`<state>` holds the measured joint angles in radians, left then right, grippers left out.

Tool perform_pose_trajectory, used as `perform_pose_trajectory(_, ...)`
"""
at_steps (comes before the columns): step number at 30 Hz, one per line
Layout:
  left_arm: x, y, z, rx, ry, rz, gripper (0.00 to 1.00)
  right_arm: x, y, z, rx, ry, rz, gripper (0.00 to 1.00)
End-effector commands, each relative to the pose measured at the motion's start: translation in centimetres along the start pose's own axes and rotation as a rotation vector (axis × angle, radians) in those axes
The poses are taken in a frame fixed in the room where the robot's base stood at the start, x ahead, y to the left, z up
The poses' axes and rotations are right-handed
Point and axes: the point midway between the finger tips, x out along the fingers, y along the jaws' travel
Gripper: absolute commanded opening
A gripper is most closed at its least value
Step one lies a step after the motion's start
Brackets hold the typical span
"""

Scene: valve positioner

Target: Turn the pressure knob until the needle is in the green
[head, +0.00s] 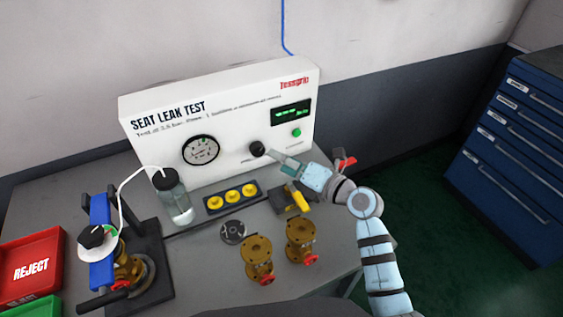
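The white seat leak test panel (222,122) stands at the back of the table. Its round pressure gauge (200,149) has a pale dial; the needle and any green band are too small to read. The black pressure knob (257,149) is on the panel's front, right of the gauge. My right gripper (272,155) reaches in from the right, its fingertips close beside the knob's lower right. I cannot tell whether they touch it or how far they are open. My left gripper is not in view.
A clear bottle with a white tube (175,197), a tray of yellow caps (232,198) and brass valves (257,256) stand before the panel. A blue clamp fixture (101,240) and red reject bin (30,266) are at left. A blue drawer cabinet (510,150) stands right.

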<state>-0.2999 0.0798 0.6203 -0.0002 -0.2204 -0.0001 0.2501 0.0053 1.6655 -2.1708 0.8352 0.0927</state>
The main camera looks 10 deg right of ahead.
Motion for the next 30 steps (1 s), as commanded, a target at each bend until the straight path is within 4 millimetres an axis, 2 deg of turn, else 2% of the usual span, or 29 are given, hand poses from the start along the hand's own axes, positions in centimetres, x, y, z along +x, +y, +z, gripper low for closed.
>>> perform_pose_trajectory(2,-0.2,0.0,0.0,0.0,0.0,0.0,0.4,0.1,3.2,1.4,0.132,-0.045,0.139,0.54)
perform_pose_trajectory(4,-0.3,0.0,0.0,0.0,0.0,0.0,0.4,-0.5,6.3,4.1,0.328,-0.129,0.31,0.54)
perform_pose_trajectory(6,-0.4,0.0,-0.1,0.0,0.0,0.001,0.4,-1.9,8.3,8.0,0.586,-0.24,0.482,0.54)
perform_pose_trajectory(7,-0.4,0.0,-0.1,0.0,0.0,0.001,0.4,-2.6,8.5,9.8,0.709,-0.288,0.546,0.54)
perform_pose_trajectory(8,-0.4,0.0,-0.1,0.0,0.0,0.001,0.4,-3.3,8.2,11.4,0.835,-0.335,0.602,0.54)
perform_pose_trajectory(10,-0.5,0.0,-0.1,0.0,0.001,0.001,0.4,-4.5,6.2,14.5,1.15,-0.434,0.696,0.54)
perform_pose_trajectory(12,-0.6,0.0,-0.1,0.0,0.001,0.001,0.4,-4.8,2.8,16.1,1.486,-0.512,0.739,0.54)
perform_pose_trajectory(13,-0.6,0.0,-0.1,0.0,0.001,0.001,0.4,-4.5,1.1,16.1,1.636,-0.536,0.74,0.54)
perform_pose_trajectory(15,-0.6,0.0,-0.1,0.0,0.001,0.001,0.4,-3.3,-2.5,14.9,1.994,-0.558,0.699,0.54)
perform_pose_trajectory(17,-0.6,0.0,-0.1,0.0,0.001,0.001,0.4,-1.6,-4.7,12.5,2.296,-0.535,0.614,0.54)
perform_pose_trajectory(19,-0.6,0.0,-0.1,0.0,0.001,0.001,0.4,0.4,-5.7,8.7,2.605,-0.456,0.473,0.54)
perform_pose_trajectory(21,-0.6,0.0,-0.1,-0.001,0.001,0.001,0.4,1.9,-5.2,5.1,2.838,-0.344,0.313,0.54)
perform_pose_trajectory(25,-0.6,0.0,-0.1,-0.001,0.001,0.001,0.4,2.9,-3.0,0.8,3.059,-0.154,0.068,0.54)
perform_pose_trajectory(27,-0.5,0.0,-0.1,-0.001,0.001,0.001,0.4,3.3,-2.7,-0.3,3.079,-0.126,-0.004,0.54)
perform_pose_trajectory(30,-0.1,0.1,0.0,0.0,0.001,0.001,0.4,4.6,-3.0,-0.5,3.073,-0.128,-0.019,0.54)
